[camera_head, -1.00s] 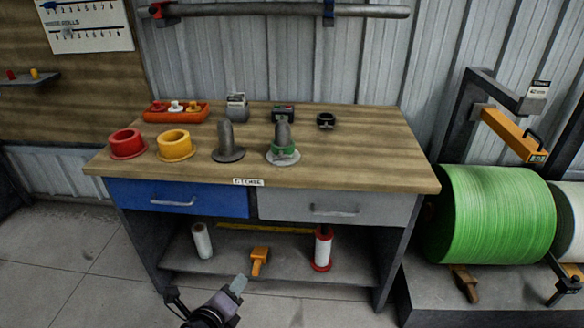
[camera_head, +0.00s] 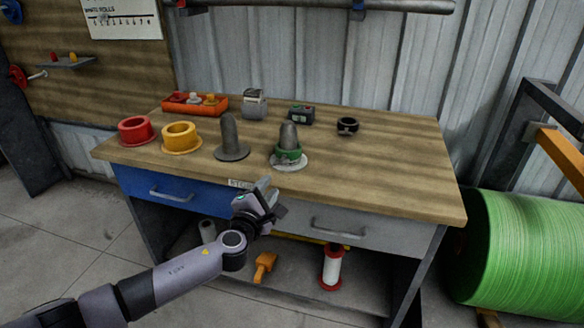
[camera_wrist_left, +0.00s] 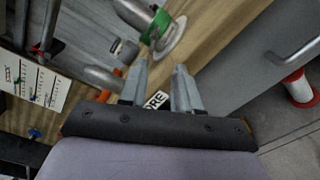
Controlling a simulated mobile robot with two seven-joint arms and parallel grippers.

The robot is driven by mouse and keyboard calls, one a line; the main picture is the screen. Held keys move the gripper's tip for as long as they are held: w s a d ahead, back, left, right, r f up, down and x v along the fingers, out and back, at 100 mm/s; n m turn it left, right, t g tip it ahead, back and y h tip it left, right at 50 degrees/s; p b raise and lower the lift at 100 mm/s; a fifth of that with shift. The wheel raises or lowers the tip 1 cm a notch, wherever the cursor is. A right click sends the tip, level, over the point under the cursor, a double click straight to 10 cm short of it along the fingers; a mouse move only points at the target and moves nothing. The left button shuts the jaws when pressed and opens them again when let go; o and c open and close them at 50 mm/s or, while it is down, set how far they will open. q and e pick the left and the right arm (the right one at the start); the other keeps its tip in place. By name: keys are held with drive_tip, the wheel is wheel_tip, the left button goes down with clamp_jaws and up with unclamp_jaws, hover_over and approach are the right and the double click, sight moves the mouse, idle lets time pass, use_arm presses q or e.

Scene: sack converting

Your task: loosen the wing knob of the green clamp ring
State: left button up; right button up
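The green clamp ring (camera_head: 288,153) sits around the lower part of a grey rounded post on a pale round base, at the bench's front edge. It also shows in the left wrist view (camera_wrist_left: 157,26) at the top. Its wing knob is too small to make out. My left gripper (camera_head: 265,188) is in front of the bench's front edge, below and left of the ring, and apart from it. In the left wrist view its two fingers (camera_wrist_left: 160,75) are spread with nothing between them. My right gripper is not in view.
A second grey post (camera_head: 230,138) stands left of the ring. Yellow (camera_head: 181,138) and red (camera_head: 135,131) flanged rings are farther left. An orange tray (camera_head: 180,107), a small dark device (camera_head: 301,115) and a black ring (camera_head: 347,126) are behind. The bench's right side is clear.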

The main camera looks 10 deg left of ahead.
sight(277, 182)
use_arm(q)
drive_tip(key=shift+m, duration=0.6)
drive_tip(key=w+b, duration=0.1)
drive_tip(key=w, duration=0.1)
drive_tip(key=w+b, duration=0.1)
drive_tip(key=w, duration=0.2)
drive_tip(key=w+b, duration=0.1)
drive_tip(key=w, duration=0.1)
drive_tip(key=shift+w+d+r, duration=0.1)
drive_tip(key=shift+w+r, duration=0.2)
drive_tip(key=shift+r, duration=0.1)
drive_tip(key=shift+w, duration=0.4)
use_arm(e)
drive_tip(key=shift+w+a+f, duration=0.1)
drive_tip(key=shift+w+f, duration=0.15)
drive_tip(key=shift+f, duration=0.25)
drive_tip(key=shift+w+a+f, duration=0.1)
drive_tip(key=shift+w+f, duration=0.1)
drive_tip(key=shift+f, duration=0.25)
use_arm(q)
clamp_jaws()
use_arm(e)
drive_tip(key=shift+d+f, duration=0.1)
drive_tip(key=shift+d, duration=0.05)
